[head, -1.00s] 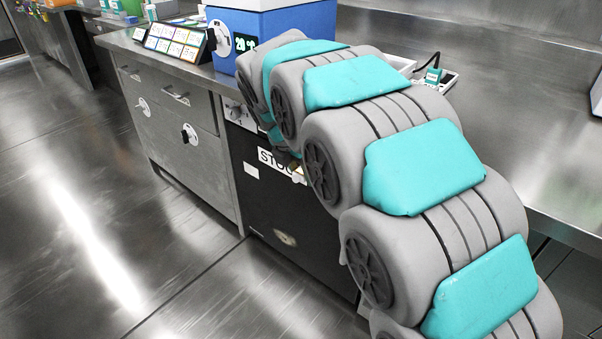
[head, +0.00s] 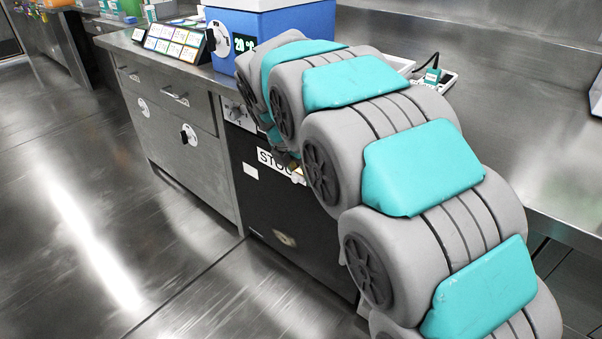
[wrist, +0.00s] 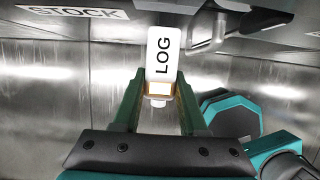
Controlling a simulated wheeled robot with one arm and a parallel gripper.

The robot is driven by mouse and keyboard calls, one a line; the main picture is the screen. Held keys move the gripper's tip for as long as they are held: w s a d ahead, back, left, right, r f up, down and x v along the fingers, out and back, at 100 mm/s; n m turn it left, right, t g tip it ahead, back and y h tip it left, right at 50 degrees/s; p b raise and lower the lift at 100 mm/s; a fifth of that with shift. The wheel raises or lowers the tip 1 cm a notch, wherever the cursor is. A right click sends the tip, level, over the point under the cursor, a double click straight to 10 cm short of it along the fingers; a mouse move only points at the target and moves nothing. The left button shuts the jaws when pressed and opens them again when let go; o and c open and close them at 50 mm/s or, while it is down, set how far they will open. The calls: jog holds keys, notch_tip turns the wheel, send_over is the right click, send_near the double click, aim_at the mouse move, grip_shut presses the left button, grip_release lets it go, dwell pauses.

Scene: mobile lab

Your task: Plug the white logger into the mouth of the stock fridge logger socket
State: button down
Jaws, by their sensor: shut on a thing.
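The white logger (wrist: 163,55), marked LOG, is held upright in the picture between the green fingers of my gripper (wrist: 158,88) in the wrist view. A gold-coloured band crosses its lower part at the fingers. Its upper end lies close to a dark grey part (wrist: 172,6) at the top edge; I cannot tell whether they touch or whether this is the socket. The stock fridge (head: 290,225) is the black-fronted unit under the counter, with a STOCK label (wrist: 72,12). My arm covers part of its front in the head view. I cannot make out the socket mouth.
A blue box (head: 285,30) with a dial and display stands on the counter above the fridge. A tilted panel of coloured tiles (head: 172,41) is left of it. Steel drawers (head: 170,115) adjoin the fridge. The floor at left (head: 70,220) is clear.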

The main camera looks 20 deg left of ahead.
jog(key=shift+w+d, duration=0.25)
jog(key=shift+w, duration=0.4)
jog(key=shift+w+d, duration=0.25)
jog(key=shift+w, duration=0.4)
jog(key=shift+c, duration=1.8)
grip_release()
jog(key=shift+r, duration=0.1)
jog(key=v, duration=0.7)
jog(key=shift+s+r+b, duration=0.15)
jog(key=shift+r+b, duration=0.1)
jog(key=shift+b, duration=0.05)
